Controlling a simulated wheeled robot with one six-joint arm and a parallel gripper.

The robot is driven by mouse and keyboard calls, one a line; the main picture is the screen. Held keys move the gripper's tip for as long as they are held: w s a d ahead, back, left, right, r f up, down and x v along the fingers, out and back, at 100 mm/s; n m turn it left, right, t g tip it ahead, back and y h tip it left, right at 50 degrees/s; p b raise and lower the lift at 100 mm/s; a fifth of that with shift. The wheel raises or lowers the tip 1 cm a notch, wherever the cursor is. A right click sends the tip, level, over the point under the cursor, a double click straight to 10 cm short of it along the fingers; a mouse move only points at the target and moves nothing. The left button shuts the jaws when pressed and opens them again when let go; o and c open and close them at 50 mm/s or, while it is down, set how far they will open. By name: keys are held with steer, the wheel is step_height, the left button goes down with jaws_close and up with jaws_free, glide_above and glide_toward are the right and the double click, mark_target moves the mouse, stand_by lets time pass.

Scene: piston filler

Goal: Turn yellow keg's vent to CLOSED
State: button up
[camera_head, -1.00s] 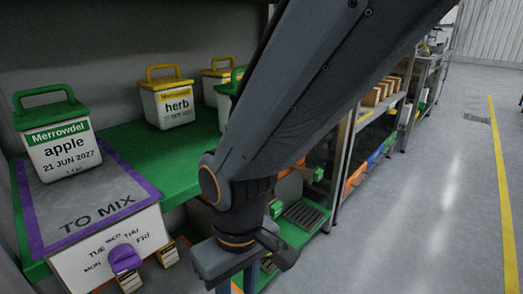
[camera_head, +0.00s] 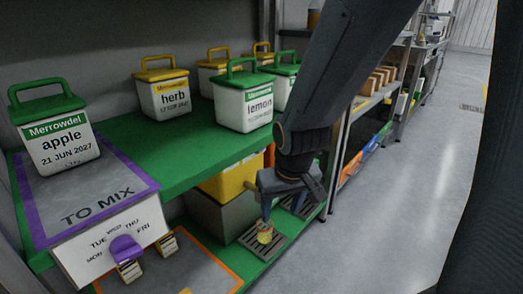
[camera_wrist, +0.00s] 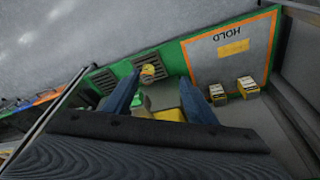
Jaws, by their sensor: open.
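The yellow keg (camera_head: 230,178) shows in the head view as a yellow body on a grey block, under the green shelf. A yellow patch, likely its top, lies between my fingers in the wrist view (camera_wrist: 170,114). I cannot make out the vent or its setting. My gripper (camera_head: 291,203) is open and empty, pointing down in front of the keg and to its right. Its two fingers stand apart in the wrist view (camera_wrist: 160,76). A small yellow cup (camera_head: 264,234) stands on a drip grate below my gripper, also in the wrist view (camera_wrist: 148,72).
The green shelf (camera_head: 180,170) overhangs the keg. It carries lidded tubs, including apple (camera_head: 60,150), herb (camera_head: 168,100) and lemon (camera_head: 243,108). A HOLD area (camera_wrist: 230,50) with small labelled boxes lies beside the grates. The floor at right (camera_head: 420,170) is clear.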

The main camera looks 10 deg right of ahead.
steer(key=w+d+t, duration=0.2)
steer(key=w+d, duration=0.4)
steer(key=w, duration=0.2)
steer(key=n+t+y, duration=0.1)
steer(key=t+y, duration=0.8)
steer(key=y, duration=0.1)
glide_toward(263, 150)
steer(key=x, duration=0.2)
steer(key=shift+b+x, duration=0.9)
steer(key=shift+x, duration=2.8)
steer(key=c, duration=1)
